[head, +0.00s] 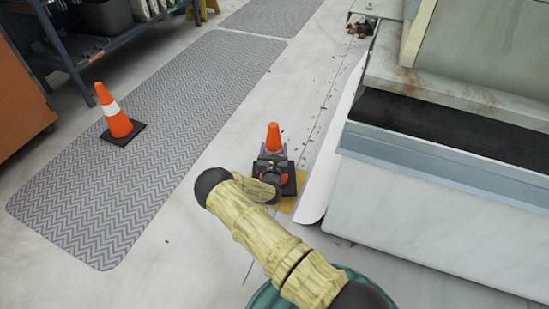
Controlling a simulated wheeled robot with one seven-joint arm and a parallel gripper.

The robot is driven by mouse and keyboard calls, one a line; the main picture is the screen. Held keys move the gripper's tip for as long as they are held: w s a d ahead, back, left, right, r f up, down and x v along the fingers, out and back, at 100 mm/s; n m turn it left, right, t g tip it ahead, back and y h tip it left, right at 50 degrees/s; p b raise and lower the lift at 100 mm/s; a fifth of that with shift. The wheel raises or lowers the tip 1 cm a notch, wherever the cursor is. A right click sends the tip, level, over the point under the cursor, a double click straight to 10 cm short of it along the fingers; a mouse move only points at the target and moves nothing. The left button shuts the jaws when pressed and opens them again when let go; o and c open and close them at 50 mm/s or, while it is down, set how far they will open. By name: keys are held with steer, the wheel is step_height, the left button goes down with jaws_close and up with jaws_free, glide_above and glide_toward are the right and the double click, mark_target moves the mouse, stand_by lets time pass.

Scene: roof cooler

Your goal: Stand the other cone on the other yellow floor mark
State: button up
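An orange cone (273,137) with a black base stands upright at the middle of the head view. Its base is over or on a yellow floor mark (287,205), of which only a strip shows; I cannot tell if the base touches the floor. My gripper (273,151) is at this cone, with a finger on either side of it. The wrist hides much of the cone, and I cannot tell whether the fingers press on it. Another orange cone (122,126) with a white band stands upright on the grey mat at the left, apart from my gripper.
A grey chevron mat (160,130) covers the left floor. A large roof cooler unit (440,200) stands at the right, with a white sheet edge (318,190) beside the mark. A blue shelf (75,55) and an orange cabinet (18,95) are at the upper left. Debris (360,27) lies at the top.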

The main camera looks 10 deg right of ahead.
step_height(320, 180, down, 4)
steer(key=b, duration=0.3)
steer(key=shift+r, duration=0.25)
steer(key=o, duration=1.8)
steer(key=shift+f, duration=0.1)
steer(key=shift+o, duration=0.2)
steer(key=p+v, duration=0.8)
steer(key=v, duration=0.4)
